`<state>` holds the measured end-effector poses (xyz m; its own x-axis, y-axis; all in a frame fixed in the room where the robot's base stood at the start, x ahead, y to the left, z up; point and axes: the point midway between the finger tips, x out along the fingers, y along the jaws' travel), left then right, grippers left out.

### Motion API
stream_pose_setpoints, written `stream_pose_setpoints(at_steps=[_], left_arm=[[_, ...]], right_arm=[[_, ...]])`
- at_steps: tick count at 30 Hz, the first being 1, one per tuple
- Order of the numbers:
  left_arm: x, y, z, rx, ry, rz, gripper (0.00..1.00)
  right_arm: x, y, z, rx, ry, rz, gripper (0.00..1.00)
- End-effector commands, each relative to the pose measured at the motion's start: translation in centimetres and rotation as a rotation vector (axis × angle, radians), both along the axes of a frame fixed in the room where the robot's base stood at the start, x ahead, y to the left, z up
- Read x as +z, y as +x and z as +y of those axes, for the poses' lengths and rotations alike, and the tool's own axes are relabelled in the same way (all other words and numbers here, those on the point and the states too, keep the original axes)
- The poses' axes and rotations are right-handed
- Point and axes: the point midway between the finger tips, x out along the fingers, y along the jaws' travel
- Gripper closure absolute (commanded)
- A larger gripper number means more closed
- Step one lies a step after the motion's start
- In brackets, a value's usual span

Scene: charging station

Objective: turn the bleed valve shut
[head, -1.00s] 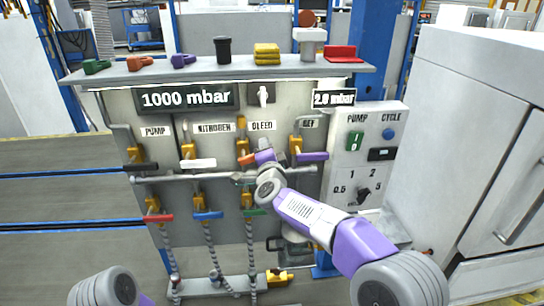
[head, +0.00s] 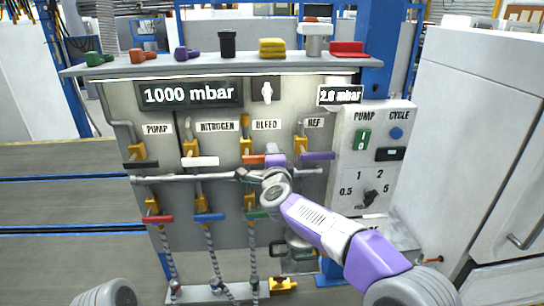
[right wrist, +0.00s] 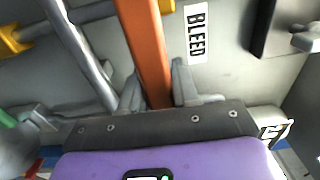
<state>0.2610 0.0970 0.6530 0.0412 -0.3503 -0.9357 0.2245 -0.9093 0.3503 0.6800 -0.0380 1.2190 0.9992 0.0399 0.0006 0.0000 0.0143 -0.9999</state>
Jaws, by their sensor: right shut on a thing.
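The bleed valve is under the BLEED label (head: 267,125) on the panel, with a yellow body and an orange lever handle (head: 252,160). In the head view the handle looks roughly horizontal, pointing right, and its right end is hidden by my right gripper (head: 272,152). In the right wrist view the orange handle (right wrist: 148,45) runs between the two grey fingers of my right gripper (right wrist: 152,92), which is shut on it. My left gripper is out of view.
Close by are a white nitrogen lever (head: 203,161) on the left and a purple REF lever (head: 318,156) on the right. Below is a row of red, blue and green levers. A grey pipe (head: 205,178) crosses the panel. A switch box (head: 366,160) stands right.

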Motion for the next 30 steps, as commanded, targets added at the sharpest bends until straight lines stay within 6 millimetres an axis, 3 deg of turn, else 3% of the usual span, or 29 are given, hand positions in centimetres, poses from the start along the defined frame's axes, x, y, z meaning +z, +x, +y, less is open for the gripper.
stream_pose_setpoints(at_steps=[3,4,8,20,30], left_arm=[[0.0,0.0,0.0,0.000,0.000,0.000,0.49],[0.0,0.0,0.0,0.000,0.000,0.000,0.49],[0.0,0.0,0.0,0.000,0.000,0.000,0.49],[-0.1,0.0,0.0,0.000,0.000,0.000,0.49],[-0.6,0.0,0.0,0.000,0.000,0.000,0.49]], right_arm=[[-0.1,0.0,0.1,0.002,0.005,0.002,1.00],[-0.1,0.0,0.1,0.002,0.005,0.002,0.68],[-0.1,0.0,0.1,0.002,0.003,0.002,0.49],[0.0,-0.7,0.0,0.000,0.001,0.000,0.49],[0.0,-5.4,-0.2,0.002,0.001,0.000,0.49]])
